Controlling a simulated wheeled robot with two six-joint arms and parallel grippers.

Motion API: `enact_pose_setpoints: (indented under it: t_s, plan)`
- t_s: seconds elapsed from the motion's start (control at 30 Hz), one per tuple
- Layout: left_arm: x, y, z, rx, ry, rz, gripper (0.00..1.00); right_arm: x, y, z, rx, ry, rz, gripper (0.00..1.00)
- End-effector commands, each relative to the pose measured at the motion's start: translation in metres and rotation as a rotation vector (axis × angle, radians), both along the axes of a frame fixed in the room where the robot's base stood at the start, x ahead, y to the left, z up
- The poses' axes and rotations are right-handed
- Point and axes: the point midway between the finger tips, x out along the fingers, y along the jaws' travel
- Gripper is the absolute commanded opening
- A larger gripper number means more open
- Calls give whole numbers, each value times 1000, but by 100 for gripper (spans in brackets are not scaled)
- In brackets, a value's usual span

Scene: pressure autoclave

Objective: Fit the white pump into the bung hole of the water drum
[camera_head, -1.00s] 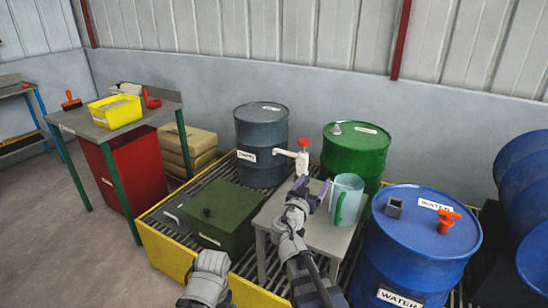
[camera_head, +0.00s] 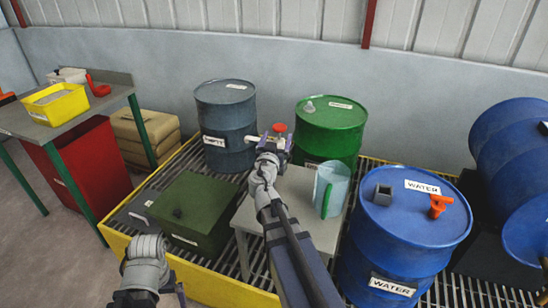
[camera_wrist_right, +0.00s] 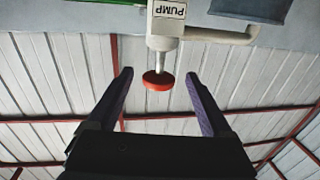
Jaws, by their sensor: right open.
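The white pump (camera_head: 256,141) with its red knob (camera_head: 279,127) stands on the small grey table, partly hidden by my right gripper. The right wrist view shows the pump body (camera_wrist_right: 164,28), labelled PUMP, its side spout and red knob. My right gripper (camera_head: 273,144) is at the pump; its open fingers (camera_wrist_right: 158,74) lie on either side of the knob with gaps. The blue water drum (camera_head: 395,245) stands at right, with a grey square piece (camera_head: 383,195) and an orange fitting (camera_head: 437,206) on top. I cannot make out its bung hole. My left gripper (camera_head: 178,292) is mostly out of frame.
A clear jug (camera_head: 328,188) with a green handle stands on the grey table (camera_head: 290,205), between pump and water drum. A grey drum (camera_head: 226,125) and a green drum (camera_head: 330,130) stand behind. A dark green box (camera_head: 193,215) sits on the yellow-edged grating. More blue drums are at right.

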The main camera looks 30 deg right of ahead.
Motion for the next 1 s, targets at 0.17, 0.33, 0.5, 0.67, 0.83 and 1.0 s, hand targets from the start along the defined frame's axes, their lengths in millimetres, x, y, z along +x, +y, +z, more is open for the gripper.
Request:
enact_pose_setpoints:
  t_s: [0.17,0.33,0.5,0.67,0.83,1.0]
  plan:
    - [0,0,-29,0,0,0,100,0,0,-29,0,0,0,84]
    - [0,0,-53,0,0,0,100,0,0,-53,0,0,0,84]
    - [0,0,-71,1,0,0,100,0,0,-71,0,0,0,84]
    - [0,0,-72,2,-1,0,100,0,0,-72,0,0,0,84]
    - [0,0,-71,2,-1,0,100,4,-2,-71,0,0,0,84]
    - [0,0,-71,2,-1,0,100,20,-15,-71,0,0,0,84]
